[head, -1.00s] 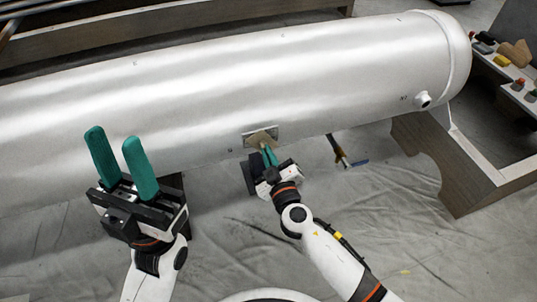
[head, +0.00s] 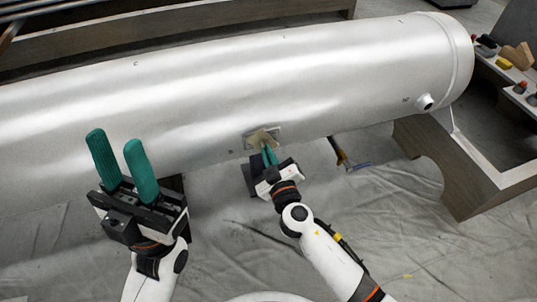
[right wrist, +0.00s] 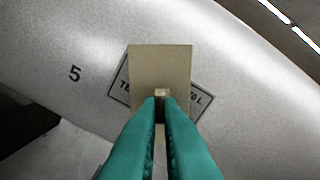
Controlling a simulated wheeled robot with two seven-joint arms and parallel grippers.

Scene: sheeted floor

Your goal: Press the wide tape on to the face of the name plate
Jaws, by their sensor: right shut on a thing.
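The name plate (right wrist: 203,104) is on the side of a large silver tank, with black letters at its two ends. It also shows in the head view (head: 277,131). The wide tape (right wrist: 160,66), a tan rectangle, lies across the plate's middle, at an angle to it, and hides most of the lettering. I cannot tell whether the tape touches the plate. My right gripper (right wrist: 162,101) is shut on the tape by a small tab at its middle. My left gripper (head: 118,153) is open and empty, in front of the tank at the left.
A wooden cradle (head: 455,170) stands under that end. Blocks lie on a bench (head: 520,75) at far right. Wrinkled sheeting (head: 400,240) covers the floor.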

